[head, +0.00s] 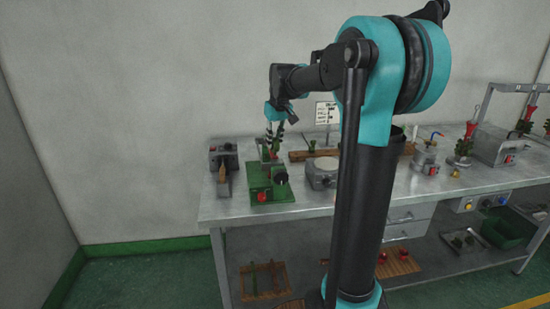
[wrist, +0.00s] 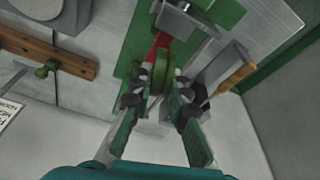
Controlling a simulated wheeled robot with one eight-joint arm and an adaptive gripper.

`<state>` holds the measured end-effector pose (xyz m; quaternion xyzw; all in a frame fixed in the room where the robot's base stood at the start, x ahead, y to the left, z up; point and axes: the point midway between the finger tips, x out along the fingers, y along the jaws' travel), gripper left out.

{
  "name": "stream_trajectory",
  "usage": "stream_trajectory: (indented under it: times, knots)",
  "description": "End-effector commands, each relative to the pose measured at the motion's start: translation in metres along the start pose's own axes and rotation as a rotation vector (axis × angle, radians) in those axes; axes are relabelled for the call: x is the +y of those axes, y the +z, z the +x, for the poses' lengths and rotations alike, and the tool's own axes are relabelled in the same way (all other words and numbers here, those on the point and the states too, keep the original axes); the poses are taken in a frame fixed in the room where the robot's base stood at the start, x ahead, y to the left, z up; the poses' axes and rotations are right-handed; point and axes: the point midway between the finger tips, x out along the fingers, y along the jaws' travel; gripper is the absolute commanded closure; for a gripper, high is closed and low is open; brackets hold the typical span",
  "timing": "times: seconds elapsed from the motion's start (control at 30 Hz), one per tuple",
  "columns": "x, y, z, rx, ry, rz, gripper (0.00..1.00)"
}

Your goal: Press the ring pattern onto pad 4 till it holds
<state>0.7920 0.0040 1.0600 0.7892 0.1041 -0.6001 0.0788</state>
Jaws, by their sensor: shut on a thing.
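My gripper (head: 276,127) is at the back left of the bench, pointing down just behind a green press-like device (head: 262,180). In the wrist view my gripper (wrist: 158,98) has its fingers closed around a small green piece (wrist: 164,66), which looks to be the ring pattern. Its shape is partly hidden by the fingers. Green clutter shows under my gripper in the head view, and I cannot tell whether the piece touches anything there. No pad number is readable, so I cannot pick out pad 4.
A grey device with a wooden handle (head: 224,176) stands left of the green one. A wooden rail (wrist: 40,51) runs along the back by a sign (head: 327,112). My arm hides the bench's middle.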

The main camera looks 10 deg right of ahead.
Motion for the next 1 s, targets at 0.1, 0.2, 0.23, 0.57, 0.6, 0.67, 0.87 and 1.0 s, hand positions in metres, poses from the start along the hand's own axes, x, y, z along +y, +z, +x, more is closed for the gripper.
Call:
stream_trajectory:
  times: [0.1, 0.2, 0.23, 0.57, 0.6, 0.67, 0.87, 1.0]
  knots:
    - [0.0000, 0.0003, 0.0014, 0.000, 0.000, 0.000, 1.00]
    - [0.0000, 0.0006, 0.0025, 0.000, 0.000, 0.000, 1.00]
    - [0.0000, 0.0007, 0.0028, 0.000, 0.000, 0.000, 1.00]
    - [0.0000, 0.0016, 0.0064, 0.000, 0.000, 0.000, 1.00]
    - [0.0001, 0.0017, 0.0068, 0.000, 0.000, 0.000, 1.00]
    - [0.0000, 0.0019, 0.0074, 0.000, 0.000, 0.000, 1.00]
    - [0.0000, 0.0018, 0.0071, 0.000, 0.000, 0.000, 1.00]
    - [0.0000, 0.0020, 0.0075, 0.000, 0.000, 0.000, 1.00]
